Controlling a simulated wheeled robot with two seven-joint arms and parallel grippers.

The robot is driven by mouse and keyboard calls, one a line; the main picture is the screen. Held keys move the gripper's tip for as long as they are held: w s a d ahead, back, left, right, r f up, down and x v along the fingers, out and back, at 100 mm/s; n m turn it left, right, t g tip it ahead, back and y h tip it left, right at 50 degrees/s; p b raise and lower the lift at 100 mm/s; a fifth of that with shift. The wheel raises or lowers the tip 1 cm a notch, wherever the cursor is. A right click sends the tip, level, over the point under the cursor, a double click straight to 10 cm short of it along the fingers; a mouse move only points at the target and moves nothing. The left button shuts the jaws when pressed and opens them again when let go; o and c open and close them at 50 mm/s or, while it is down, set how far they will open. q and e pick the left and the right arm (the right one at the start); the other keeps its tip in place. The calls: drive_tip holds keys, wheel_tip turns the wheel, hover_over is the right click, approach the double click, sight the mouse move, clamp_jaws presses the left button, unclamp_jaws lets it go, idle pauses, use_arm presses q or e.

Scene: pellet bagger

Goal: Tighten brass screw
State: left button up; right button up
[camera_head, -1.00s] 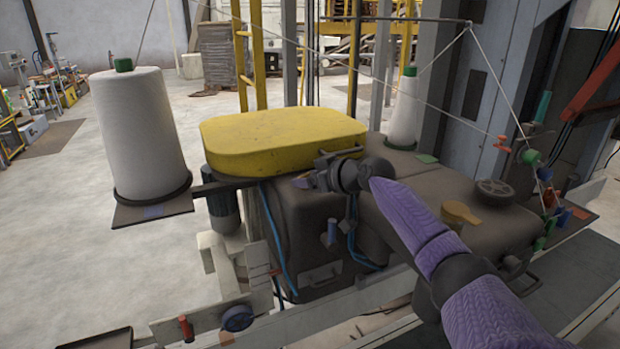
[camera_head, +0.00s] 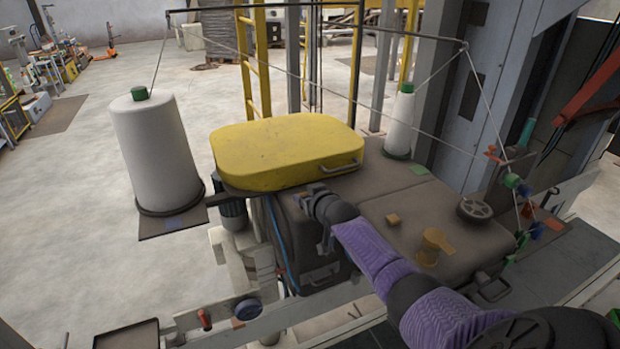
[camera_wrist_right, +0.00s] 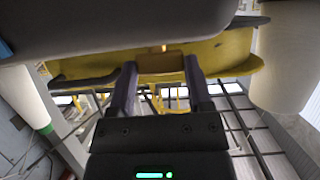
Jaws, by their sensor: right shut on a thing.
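The brass screw (camera_wrist_right: 160,62) shows in the right wrist view as a brass-coloured, wide head between my right gripper's two fingertips. A small peg stands out from its middle towards a grey body. My right gripper (camera_wrist_right: 160,72) is shut on it. In the head view my right wrist is at the near side of the dark machine, just below the yellow lid's handle; it hides the fingertips and the screw there. I cannot tell how deep the screw sits. My left gripper is in neither view now.
The yellow lid (camera_head: 285,150) lies on the dark machine top (camera_head: 375,185). White thread cones (camera_head: 155,150) (camera_head: 401,125) and strung thread stand around.

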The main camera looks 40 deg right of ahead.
drive_tip(key=o, duration=1.3)
drive_tip(key=p+v, duration=0.2)
drive_tip(key=shift+s+r, duration=0.2)
drive_tip(key=shift+r, duration=0.1)
drive_tip(key=v, duration=0.2)
drive_tip(key=p+v, duration=0.1)
drive_tip(key=v, duration=0.2)
drive_tip(key=p+v, duration=0.1)
drive_tip(key=v, duration=0.1)
drive_tip(key=shift+s+a+f, duration=0.15)
drive_tip(key=shift+s+f, duration=0.05)
drive_tip(key=shift+s, duration=0.05)
